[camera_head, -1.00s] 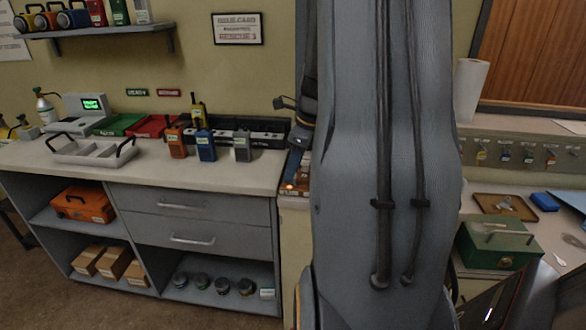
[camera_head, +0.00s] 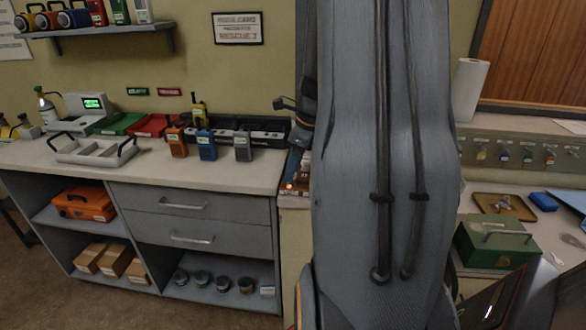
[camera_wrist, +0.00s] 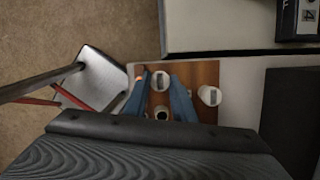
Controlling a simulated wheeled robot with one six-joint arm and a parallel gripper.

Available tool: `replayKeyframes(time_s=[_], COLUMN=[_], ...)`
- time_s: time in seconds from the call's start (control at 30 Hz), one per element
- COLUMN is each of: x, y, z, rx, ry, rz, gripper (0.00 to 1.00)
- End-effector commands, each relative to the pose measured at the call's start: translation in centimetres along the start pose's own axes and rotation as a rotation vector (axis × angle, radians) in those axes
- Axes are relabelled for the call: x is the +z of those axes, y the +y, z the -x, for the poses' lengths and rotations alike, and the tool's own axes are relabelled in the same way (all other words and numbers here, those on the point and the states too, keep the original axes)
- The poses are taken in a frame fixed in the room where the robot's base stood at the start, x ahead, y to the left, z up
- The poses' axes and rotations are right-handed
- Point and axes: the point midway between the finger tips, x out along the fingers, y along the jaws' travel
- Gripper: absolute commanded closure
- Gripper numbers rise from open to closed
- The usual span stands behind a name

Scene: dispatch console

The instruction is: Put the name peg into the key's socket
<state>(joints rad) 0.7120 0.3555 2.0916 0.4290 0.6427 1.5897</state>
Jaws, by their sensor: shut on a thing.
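In the wrist view, my gripper (camera_wrist: 159,80) points at a brown board, its two blue fingers either side of a white round piece with a grey patch. I take this piece to be the name peg (camera_wrist: 160,82); it sits between the fingertips, and the jaws are shut on it. A similar white piece (camera_wrist: 209,95) stands to the right on the board. A small round thing with a dark opening (camera_wrist: 162,114) lies between the fingers, nearer the palm; I cannot tell whether it is the key's socket.
The brown board (camera_wrist: 205,72) has a counter edge beside it. A dark block (camera_wrist: 292,115) is at the right. In the head view, a green box (camera_head: 495,243) and hanging keys (camera_head: 527,157) are at right.

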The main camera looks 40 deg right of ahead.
Motion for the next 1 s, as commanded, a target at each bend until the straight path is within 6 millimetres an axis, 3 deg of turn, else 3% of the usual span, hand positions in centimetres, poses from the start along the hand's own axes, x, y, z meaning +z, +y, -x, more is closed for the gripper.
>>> replayKeyframes(time_s=[0.2, 0.23, 0.33, 0.37, 1.0], x=[-0.09, -0.08, -0.08, -0.08, -0.08], y=[0.02, 0.01, 0.01, 0.02, 0.06], z=[-0.25, -0.26, -0.27, -0.28, 0.55], rx=[0.001, 0.0, 0.0, 0.0, 0.001], ry=[0.0, 0.0, 0.0, 0.0, 0.0], rz=[0.0, 0.0, 0.0, 0.0, 0.0], gripper=[0.97, 0.73, 0.56, 0.55, 0.55])
